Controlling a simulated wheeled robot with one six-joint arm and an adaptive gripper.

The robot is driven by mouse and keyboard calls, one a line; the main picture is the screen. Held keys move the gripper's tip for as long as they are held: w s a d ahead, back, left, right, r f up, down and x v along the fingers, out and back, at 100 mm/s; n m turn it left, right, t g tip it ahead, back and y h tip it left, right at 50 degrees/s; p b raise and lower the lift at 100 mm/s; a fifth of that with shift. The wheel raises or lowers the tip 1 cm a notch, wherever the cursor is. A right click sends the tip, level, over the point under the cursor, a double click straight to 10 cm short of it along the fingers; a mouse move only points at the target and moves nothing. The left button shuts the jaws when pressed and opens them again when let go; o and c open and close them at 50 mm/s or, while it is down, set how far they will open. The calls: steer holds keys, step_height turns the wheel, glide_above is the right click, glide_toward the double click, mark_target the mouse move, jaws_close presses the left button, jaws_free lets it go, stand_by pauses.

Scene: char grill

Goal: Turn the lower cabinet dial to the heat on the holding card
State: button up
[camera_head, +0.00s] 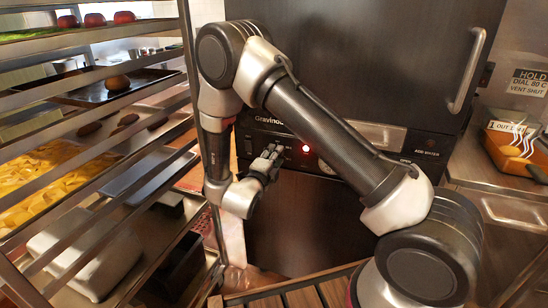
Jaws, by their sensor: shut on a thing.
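The dark cabinet (310,205) stands in the middle of the head view. A narrow control panel (400,146) crosses it, with a lit red lamp (306,148) and small print. My gripper (270,156) is at the panel's left part, left of the lamp, with its fingers close together. What it is shut on, probably a dial, is hidden by the fingers, so its setting cannot be read. The holding card (528,83) on the right wall reads "HOLD DIAL 80 C VENT SHUT". My arm covers part of the panel.
A metal rack (190,60) with trays of food stands close on the left. On the right, an orange-brown pan (505,155) with a small "1 OUT" sign sits on a steel counter (480,180). The upper door has a long handle (467,70). A slatted wooden surface (300,296) lies at the bottom.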

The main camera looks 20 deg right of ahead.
steer(key=shift+s+f, duration=0.1)
steer(key=o, duration=1.1)
steer(key=shift+c, duration=0.2)
steer(key=v, duration=1.2)
